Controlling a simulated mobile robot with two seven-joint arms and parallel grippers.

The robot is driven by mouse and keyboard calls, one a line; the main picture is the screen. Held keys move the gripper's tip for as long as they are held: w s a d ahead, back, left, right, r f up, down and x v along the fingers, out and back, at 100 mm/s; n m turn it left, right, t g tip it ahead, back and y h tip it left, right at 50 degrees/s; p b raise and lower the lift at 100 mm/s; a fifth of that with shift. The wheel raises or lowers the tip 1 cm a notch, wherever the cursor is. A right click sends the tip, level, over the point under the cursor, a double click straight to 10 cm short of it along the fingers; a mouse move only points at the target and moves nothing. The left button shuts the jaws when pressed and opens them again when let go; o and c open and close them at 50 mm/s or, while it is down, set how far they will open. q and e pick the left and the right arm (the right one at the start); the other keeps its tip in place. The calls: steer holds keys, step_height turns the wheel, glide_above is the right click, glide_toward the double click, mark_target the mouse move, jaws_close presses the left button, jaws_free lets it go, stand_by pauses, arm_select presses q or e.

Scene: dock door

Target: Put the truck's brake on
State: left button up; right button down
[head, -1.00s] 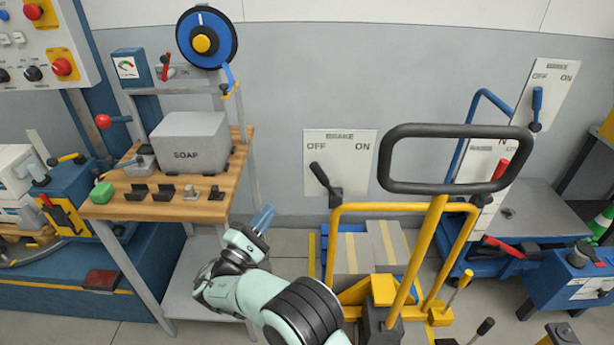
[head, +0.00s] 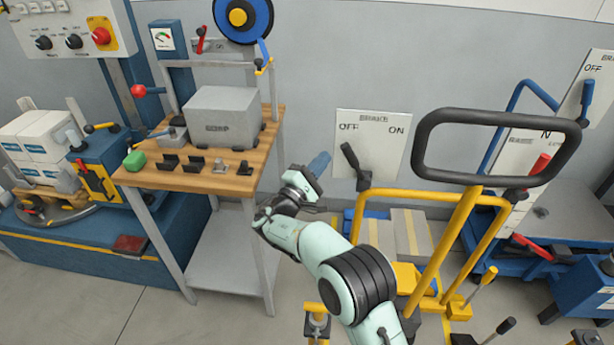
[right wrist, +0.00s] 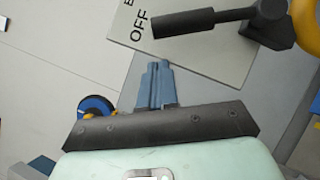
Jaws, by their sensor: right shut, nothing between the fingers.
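The brake panel (head: 395,150) is a white plate marked OFF at left and ON at right, behind the yellow truck (head: 468,235). Its black lever (head: 351,157) leans up and left, toward OFF. In the right wrist view the lever (right wrist: 185,23) lies across the plate (right wrist: 130,35) close to the OFF word. My right gripper (head: 320,163) is shut and empty, just left of the lever and apart from it. In the right wrist view its blue fingers (right wrist: 155,80) point toward the plate, below the lever. My left gripper is not in view.
The truck's black handle loop (head: 495,113) rises right of the panel. A second brake panel (head: 598,75) is at far right. Boxes (head: 407,232) sit on the truck.

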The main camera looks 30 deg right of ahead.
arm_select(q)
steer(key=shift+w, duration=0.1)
arm_select(e)
steer(key=shift+s+d+r, duration=0.3)
steer(key=shift+d+r, duration=0.05)
steer(key=shift+d, duration=0.15)
steer(key=shift+s+d+r, duration=0.25)
steer(key=shift+d+r, duration=0.1)
steer(key=shift+d, duration=0.15)
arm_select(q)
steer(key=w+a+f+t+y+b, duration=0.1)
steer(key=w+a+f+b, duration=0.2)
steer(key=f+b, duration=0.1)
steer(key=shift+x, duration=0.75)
arm_select(e)
steer(key=s+d+r+m+g+y, duration=0.1)
steer(key=s+d+m+y, duration=0.2)
steer(key=s+d+m, duration=0.1)
steer(key=s+d+r+m+g+y, duration=0.1)
steer(key=s+d+r+m+y, duration=0.1)
steer(key=s+d+m, duration=0.3)
steer(key=shift+d+r+m+y, duration=0.3)
steer(key=shift+d+m+y, duration=0.4)
steer(key=shift+d+m, duration=0.15)
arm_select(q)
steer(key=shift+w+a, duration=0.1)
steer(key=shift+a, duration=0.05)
arm_select(e)
steer(key=shift+s, duration=0.1)
